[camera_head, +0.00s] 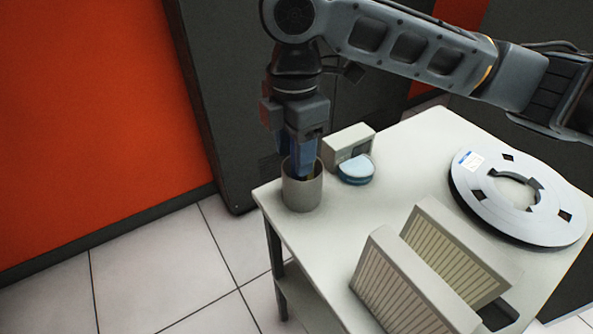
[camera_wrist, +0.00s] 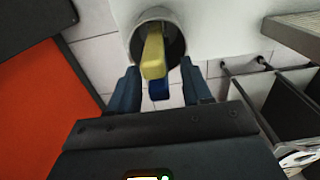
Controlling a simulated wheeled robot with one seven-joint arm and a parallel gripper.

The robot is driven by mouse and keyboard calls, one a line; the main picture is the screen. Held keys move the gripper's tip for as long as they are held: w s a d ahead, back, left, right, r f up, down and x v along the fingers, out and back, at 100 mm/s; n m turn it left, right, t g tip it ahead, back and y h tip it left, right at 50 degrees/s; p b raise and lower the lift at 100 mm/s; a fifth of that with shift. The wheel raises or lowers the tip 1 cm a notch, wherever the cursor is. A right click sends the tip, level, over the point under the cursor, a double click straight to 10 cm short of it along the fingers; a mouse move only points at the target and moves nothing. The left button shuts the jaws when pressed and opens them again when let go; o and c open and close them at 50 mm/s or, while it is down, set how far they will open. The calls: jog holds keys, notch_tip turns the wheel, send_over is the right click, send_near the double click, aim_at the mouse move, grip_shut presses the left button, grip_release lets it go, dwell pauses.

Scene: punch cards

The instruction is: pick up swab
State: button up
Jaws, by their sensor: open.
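A grey cup (camera_head: 302,192) stands near the left corner of the white table. The wrist view shows its open mouth (camera_wrist: 181,42) from above. A yellow bar-shaped item (camera_wrist: 153,53) and a blue item (camera_wrist: 158,89) stick out of it; I cannot tell for sure which is the swab. My gripper (camera_head: 303,170) points down at the cup's mouth, its blue fingertips at or just inside the rim in the head view. In the wrist view my gripper (camera_wrist: 160,75) is open, one finger on each side of the two items. Their lower ends are hidden inside the cup.
Behind the cup are a beige box (camera_head: 348,141) and a round light-blue object (camera_head: 356,169). A large tape reel (camera_head: 470,193) lies at the right. Two ribbed beige blocks (camera_head: 405,285) stand at the front.

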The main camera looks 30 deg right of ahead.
jog(key=shift+f, duration=0.4)
grip_shut()
